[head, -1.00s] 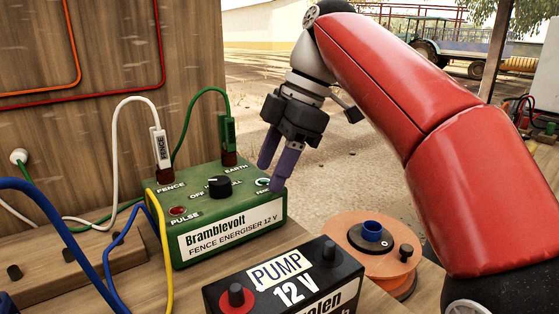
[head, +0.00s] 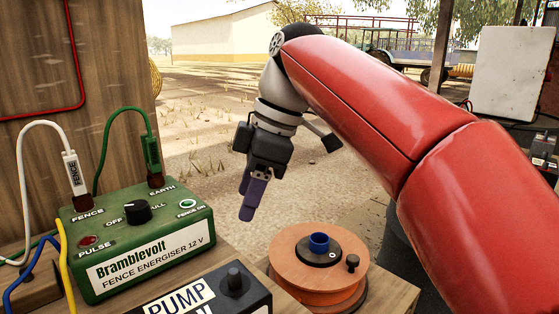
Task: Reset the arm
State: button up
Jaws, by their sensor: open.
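My red arm (head: 370,105) reaches in from the right in the head view and bends down at the wrist. My gripper (head: 250,200) hangs with its purple fingers pointing down, empty. It is right of the green fence energiser (head: 150,245) and above and left of the orange reel (head: 318,265), touching neither as far as I can see. The fingers overlap in this view, so the gap between them is hardly visible.
The energiser carries a white FENCE plug (head: 72,172) and a green EARTH plug (head: 152,153). Blue and yellow cables run at the left. Open ground lies behind my gripper.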

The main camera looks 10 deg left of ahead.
jog(key=s+d+f+m+t+h, duration=0.2)
jog(key=s+d+f+m, duration=0.3)
jog(key=d+f+m, duration=0.5)
jog(key=s+d+f+m+t+h, duration=0.2)
jog(key=s+d+f+m+t, duration=0.2)
jog(key=d+f+m, duration=0.6)
jog(key=s+d+f, duration=0.2)
jog(key=d, duration=0.2)
jog(key=shift+s+d+m, duration=0.15)
jog(key=shift+s+m, duration=0.1)
jog(key=shift+m, duration=0.05)
